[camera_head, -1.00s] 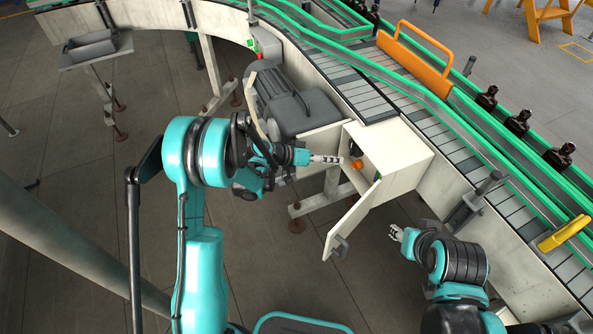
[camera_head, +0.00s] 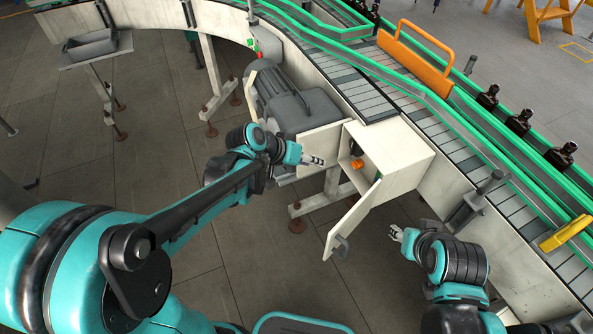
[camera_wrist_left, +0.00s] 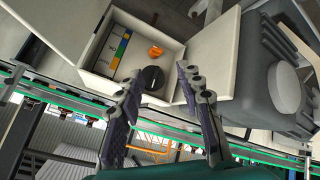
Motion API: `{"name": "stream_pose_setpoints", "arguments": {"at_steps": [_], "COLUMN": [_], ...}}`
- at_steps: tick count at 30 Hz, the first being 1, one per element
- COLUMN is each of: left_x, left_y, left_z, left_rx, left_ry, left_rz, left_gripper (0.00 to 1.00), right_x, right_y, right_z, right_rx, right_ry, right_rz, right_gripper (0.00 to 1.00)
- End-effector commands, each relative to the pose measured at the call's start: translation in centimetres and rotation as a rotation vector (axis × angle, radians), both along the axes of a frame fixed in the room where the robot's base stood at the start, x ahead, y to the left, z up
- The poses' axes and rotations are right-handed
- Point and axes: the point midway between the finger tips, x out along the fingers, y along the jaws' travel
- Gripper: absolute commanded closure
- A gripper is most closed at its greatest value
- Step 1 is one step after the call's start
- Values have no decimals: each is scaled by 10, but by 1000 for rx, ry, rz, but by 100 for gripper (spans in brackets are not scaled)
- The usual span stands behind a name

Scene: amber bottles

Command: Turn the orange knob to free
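The orange knob (camera_head: 357,164) is inside the open white control box (camera_head: 401,158) beneath the conveyor. In the left wrist view the orange knob (camera_wrist_left: 155,51) sits on the box's inner panel, near a round black knob (camera_wrist_left: 152,77). My left gripper (camera_head: 316,161) is left of the box opening in the head view, apart from the orange knob. Its fingers (camera_wrist_left: 159,74) are spread with nothing between them in the wrist view. My right gripper (camera_head: 396,233) is low, right of the box door; its fingers are too small to judge.
The box door (camera_head: 351,219) hangs open toward me. A grey motor (camera_head: 293,103) is left of the box. The conveyor (camera_head: 440,133) runs above, with an orange guard (camera_head: 414,55) and several amber bottles (camera_head: 519,122).

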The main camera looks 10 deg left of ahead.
Motion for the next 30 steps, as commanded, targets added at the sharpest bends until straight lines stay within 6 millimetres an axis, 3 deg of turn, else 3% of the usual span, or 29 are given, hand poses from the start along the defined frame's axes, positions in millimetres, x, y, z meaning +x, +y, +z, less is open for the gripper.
{"name": "stream_pose_setpoints", "arguments": {"at_steps": [6, 12, 30], "left_x": [-31, -49, -54], "left_y": [14, 24, 27], "left_z": [11, 15, 17], "left_rx": [71, 113, 129], "left_ry": [11, 15, 16], "left_rz": [48, 79, 90], "left_gripper": [64, 64, 64], "right_x": [0, 0, 0], "right_y": [0, 0, 0], "right_z": [-1, -1, -2], "right_rx": [0, 0, 0], "right_ry": [0, 0, 0], "right_rz": [0, 0, 0], "right_gripper": [60, 60, 60]}}
